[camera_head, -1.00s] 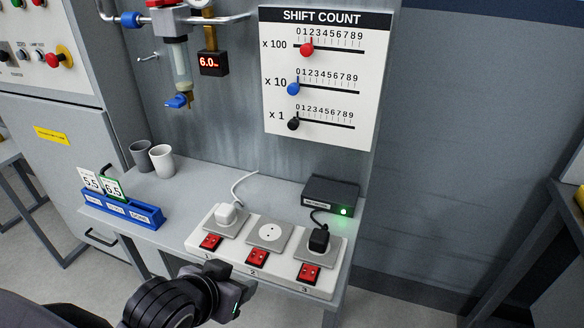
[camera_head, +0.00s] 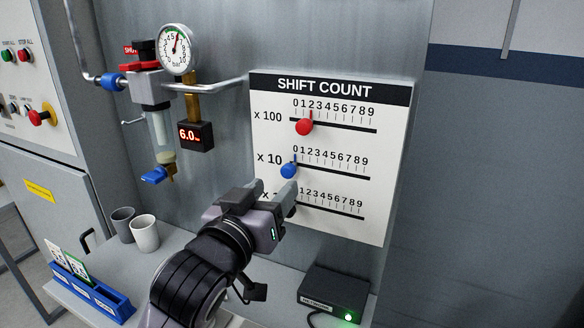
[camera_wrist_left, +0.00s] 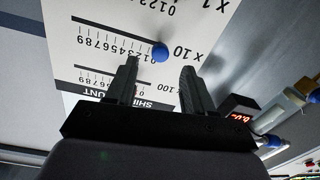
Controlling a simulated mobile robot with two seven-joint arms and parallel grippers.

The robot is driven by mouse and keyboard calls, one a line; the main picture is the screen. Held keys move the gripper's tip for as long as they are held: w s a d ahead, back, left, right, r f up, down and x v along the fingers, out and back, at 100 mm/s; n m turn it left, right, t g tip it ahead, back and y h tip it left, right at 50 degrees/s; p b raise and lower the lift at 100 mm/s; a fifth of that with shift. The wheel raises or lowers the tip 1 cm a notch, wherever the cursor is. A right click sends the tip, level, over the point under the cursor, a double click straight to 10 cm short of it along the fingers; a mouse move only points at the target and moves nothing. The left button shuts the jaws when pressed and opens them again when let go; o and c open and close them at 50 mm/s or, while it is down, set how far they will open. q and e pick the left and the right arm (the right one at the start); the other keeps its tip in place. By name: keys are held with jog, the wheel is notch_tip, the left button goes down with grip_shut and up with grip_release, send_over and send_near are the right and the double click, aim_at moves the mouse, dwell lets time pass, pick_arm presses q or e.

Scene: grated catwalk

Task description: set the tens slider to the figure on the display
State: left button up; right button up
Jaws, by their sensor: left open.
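The tens slider's blue knob (camera_head: 288,170) sits at the left end of the x 10 row, at about 0, on the white SHIFT COUNT panel (camera_head: 318,228). The small display (camera_head: 196,136) shows red digits, 6.0, with a tiny unit. My left gripper (camera_head: 275,190) is open and empty, just below and left of the blue knob in the head view. In the left wrist view the blue knob (camera_wrist_left: 160,52) appears between and slightly beyond the open fingertips (camera_wrist_left: 158,66); contact cannot be told. The gripper hides the x 1 knob in the head view. My right gripper is not in view.
A gauge (camera_head: 178,49) and a pipe (camera_head: 222,84) stand left of the panel. Below are two cups (camera_head: 145,233), a blue card holder (camera_head: 92,292) and a black box (camera_head: 334,290). Right of the panel the wall is bare.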

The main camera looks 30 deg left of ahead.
aim_at(287, 175)
pick_arm(q)
jog(key=shift+w+a+p, duration=0.2)
jog(key=shift+w, duration=1.4)
jog(key=shift+w+a+p, duration=0.15)
jog(key=shift+w+p, duration=0.05)
jog(key=shift+w, duration=1.35)
jog(key=shift+c, duration=0.4)
jog(key=shift+d, duration=0.1)
grip_shut()
